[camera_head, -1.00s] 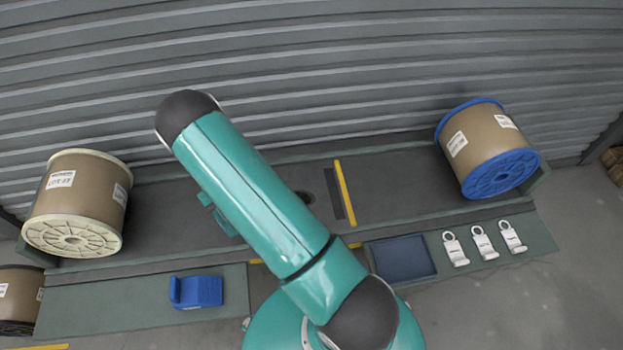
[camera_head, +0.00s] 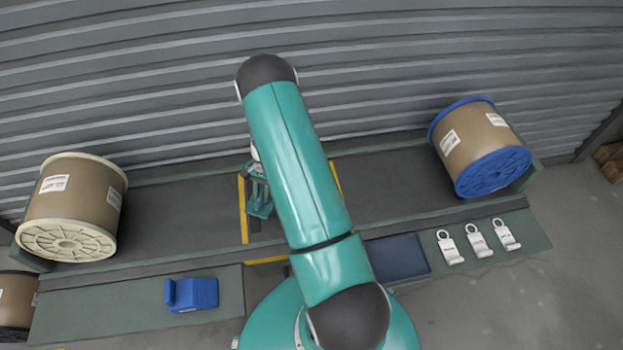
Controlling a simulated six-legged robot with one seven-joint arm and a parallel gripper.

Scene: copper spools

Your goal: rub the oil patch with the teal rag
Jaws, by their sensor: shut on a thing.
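My gripper (camera_head: 258,194) hangs just left of my arm, low over the bench inside the yellow-marked area. It is shut on the teal rag (camera_head: 260,209), which shows as a small teal patch at its tips. The gripper and rag are partly hidden by my arm, and I cannot tell whether the rag touches the bench. The oil patch is not visible now; my arm covers the middle of the marked area.
A cream-rimmed spool (camera_head: 72,205) stands left, a blue-rimmed spool (camera_head: 482,148) right. In front lie a blue tool (camera_head: 192,294), a dark tray (camera_head: 398,258) and white tags (camera_head: 477,240). Yellow strips (camera_head: 243,212) edge the marked area. A ribbed shutter (camera_head: 400,60) rises behind.

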